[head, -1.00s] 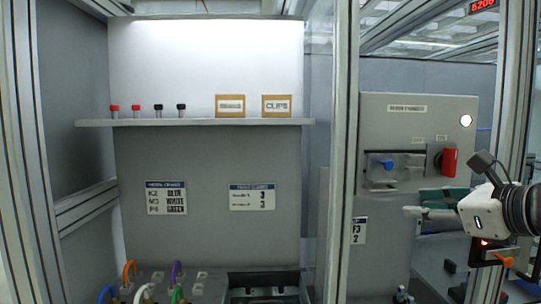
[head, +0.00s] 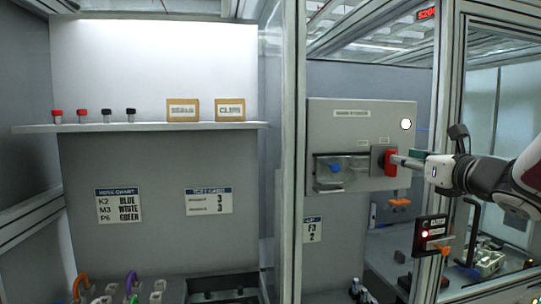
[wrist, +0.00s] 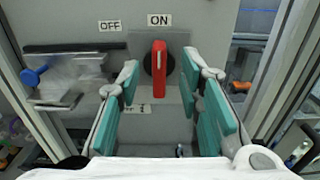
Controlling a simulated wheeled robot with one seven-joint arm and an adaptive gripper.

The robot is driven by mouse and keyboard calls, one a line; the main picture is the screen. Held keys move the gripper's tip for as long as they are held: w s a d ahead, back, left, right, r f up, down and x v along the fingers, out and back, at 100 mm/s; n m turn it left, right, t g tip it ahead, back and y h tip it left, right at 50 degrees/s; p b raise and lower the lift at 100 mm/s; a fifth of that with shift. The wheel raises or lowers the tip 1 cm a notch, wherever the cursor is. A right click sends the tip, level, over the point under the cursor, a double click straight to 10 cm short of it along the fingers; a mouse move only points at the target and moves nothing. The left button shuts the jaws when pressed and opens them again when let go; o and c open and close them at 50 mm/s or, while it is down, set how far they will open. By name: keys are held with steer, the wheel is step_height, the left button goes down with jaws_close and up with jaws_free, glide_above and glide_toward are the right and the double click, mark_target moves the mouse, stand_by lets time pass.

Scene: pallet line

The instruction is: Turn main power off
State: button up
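The main power switch is a red handle (head: 390,163) on the right of a grey panel (head: 350,117). In the wrist view the red handle (wrist: 159,70) stands upright below the ON label (wrist: 159,20). The OFF label (wrist: 110,26) is to its left. My gripper (wrist: 161,78) is open, its teal-padded fingers on either side of the handle with a gap on each side. In the head view my gripper (head: 402,160) comes from the right, its tips at the handle; overlap hides whether they touch it.
A clear cover with a blue knob (wrist: 34,75) sits left of the handle. A metal frame post (head: 293,150) stands left of the panel, another (head: 447,130) to the right.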

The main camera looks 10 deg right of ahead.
mark_target(383, 161)
steer(key=shift+w+a, duration=0.1)
steer(key=shift+w, duration=1.9)
steer(key=shift+c, duration=0.3)
jaws_close()
